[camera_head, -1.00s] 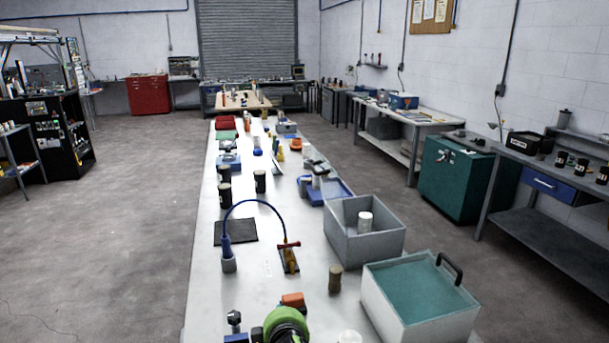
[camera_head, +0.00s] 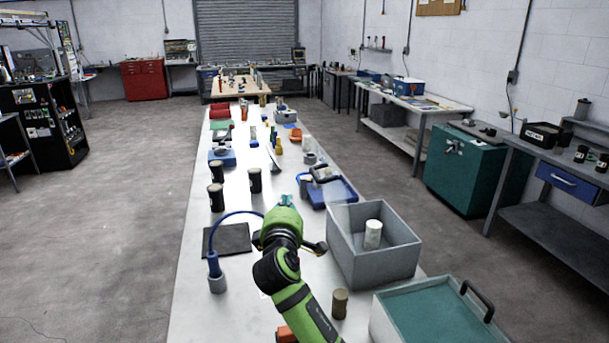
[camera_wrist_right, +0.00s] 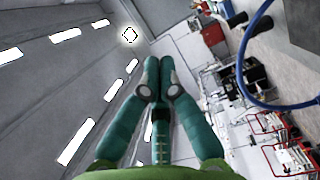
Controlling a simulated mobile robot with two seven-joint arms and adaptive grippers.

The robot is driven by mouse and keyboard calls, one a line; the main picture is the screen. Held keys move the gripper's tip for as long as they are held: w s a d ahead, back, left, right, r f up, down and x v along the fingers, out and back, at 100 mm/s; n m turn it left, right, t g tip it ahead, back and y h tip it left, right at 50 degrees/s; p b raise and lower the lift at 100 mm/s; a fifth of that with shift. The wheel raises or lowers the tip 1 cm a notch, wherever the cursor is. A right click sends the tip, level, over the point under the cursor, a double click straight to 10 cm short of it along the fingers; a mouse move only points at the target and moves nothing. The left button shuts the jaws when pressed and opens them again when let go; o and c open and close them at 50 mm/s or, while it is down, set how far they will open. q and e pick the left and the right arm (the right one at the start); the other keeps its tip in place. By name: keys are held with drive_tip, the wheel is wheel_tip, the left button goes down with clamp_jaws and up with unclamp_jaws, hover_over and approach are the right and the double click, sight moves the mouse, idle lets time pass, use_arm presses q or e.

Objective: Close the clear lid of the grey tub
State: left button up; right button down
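The grey tub (camera_head: 394,270) stands on the right side of the long bench. Its top looks open, and a white cylinder (camera_head: 373,235) stands inside. I cannot clearly make out the clear lid. My right gripper (camera_head: 287,200) is left of the tub, above the bench and apart from the tub. Its teal fingers also show in the right wrist view (camera_wrist_right: 159,65), closed together with nothing seen between them. My left gripper is out of view.
A box with a teal top and black handle (camera_head: 430,313) stands nearer than the tub. A brown cylinder (camera_head: 340,303) is left of it. A blue tray (camera_head: 327,193) lies beyond the tub. A blue hose (camera_head: 215,258) arches up left of my arm.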

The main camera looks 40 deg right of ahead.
use_arm(q)
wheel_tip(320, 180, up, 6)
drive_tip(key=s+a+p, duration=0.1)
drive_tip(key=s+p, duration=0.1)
drive_tip(key=p, duration=0.4)
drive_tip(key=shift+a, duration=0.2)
use_arm(e)
drive_tip(key=w+d, duration=0.4)
drive_tip(key=d, duration=0.5)
drive_tip(key=shift+w+d, duration=0.3)
drive_tip(key=shift+d, duration=0.05)
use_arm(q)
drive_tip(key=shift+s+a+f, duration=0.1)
